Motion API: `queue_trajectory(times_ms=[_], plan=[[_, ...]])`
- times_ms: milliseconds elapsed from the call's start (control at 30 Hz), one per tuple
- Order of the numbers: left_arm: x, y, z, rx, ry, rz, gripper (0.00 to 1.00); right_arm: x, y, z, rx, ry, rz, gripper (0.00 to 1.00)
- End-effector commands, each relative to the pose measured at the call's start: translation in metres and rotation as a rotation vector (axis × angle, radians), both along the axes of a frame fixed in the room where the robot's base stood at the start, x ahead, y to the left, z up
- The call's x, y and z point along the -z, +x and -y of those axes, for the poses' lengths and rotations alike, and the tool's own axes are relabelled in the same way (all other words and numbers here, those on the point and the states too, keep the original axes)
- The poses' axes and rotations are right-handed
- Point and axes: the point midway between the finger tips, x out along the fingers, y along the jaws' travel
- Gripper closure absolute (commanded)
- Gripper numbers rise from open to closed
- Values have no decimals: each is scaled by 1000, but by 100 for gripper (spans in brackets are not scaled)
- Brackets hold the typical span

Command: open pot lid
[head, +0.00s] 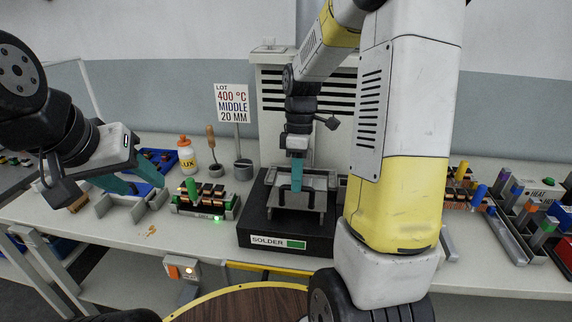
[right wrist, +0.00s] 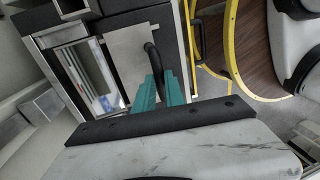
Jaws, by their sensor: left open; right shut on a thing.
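The solder pot (head: 258,215) is a black block with a "SOLDER" label on its front and a grey metal top, standing at the bench middle. Its grey lid plate (right wrist: 125,50) carries a black curved handle (right wrist: 153,60). My right gripper (head: 297,175) comes down from above and its teal fingers are shut on that handle, also seen in the right wrist view (right wrist: 160,88). Beside the lid, a rectangular opening with a shiny surface (right wrist: 92,75) shows. The lid appears to sit toward the front of it. My left gripper (head: 146,184) is open and empty at the left, above grey holders.
A sign (head: 232,103) on a post, a "LUX" bottle (head: 186,157) and a rack of dark parts (head: 205,199) stand left of the pot. Connector bins (head: 520,215) are at the right. A round brown table (head: 245,305) with yellow rim is in front.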

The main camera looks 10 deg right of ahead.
Motion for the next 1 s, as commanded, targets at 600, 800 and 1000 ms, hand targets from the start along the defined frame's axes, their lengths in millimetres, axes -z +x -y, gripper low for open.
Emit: queue_trajectory(times_ms=[600,800,1000], plan=[[0,0,0,0,0,0,50,0,1,0,-1,0,1,64],[0,0,0,0,0,0,50,-18,5,2,-1,-1,5,64],[0,0,0,0,0,0,50,-52,11,4,-1,-1,5,64]])
